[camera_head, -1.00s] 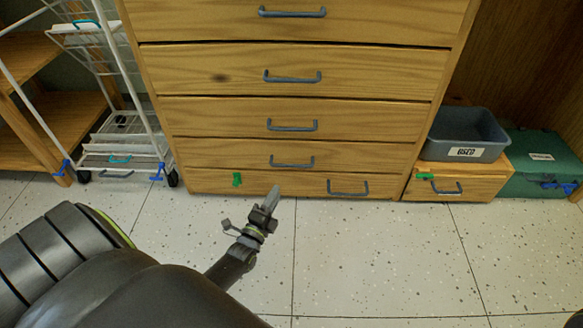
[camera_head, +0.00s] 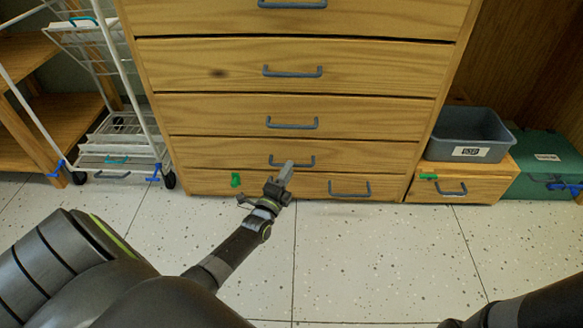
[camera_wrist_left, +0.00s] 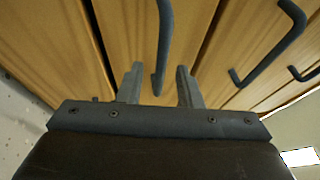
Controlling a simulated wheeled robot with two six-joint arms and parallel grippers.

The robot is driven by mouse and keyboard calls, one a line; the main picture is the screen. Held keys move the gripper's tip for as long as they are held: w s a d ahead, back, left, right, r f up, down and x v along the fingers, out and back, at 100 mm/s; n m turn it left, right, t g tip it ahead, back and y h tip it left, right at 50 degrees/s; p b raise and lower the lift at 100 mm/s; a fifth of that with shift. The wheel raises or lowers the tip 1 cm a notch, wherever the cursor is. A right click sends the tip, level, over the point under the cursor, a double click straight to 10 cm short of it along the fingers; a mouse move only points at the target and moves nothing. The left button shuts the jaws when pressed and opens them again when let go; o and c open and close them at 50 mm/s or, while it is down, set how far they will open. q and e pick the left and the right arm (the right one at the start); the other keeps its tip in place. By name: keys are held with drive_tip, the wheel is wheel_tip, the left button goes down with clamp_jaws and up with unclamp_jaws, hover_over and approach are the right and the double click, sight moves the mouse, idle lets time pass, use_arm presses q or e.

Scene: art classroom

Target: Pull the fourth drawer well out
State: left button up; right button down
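The wooden drawer cabinet (camera_head: 200,73) stands ahead, its top cut off. The drawer that is fourth down of those in view (camera_head: 220,152) is shut and has a dark bar handle (camera_head: 305,164). My left gripper (camera_head: 287,166) is at the left part of that handle and hides some of it. In the left wrist view the gripper (camera_wrist_left: 158,88) is open. A handle end (camera_wrist_left: 157,80) shows between its two fingers; I cannot tell whether they touch. My right gripper is out of view; only my dark right arm shows at the lower right.
The bottom drawer's handle (camera_head: 349,189) and a green tab (camera_head: 235,179) are just below. A white wire rack on wheels (camera_head: 115,147) stands left. A grey bin (camera_head: 468,152) on a small wooden drawer unit (camera_head: 480,182) and a green case (camera_head: 545,160) stand right. The speckled floor in front is clear.

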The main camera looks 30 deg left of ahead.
use_arm(q)
drive_tip(key=shift+b+x, duration=0.65)
drive_tip(key=shift+x, duration=1.05)
clamp_jaws()
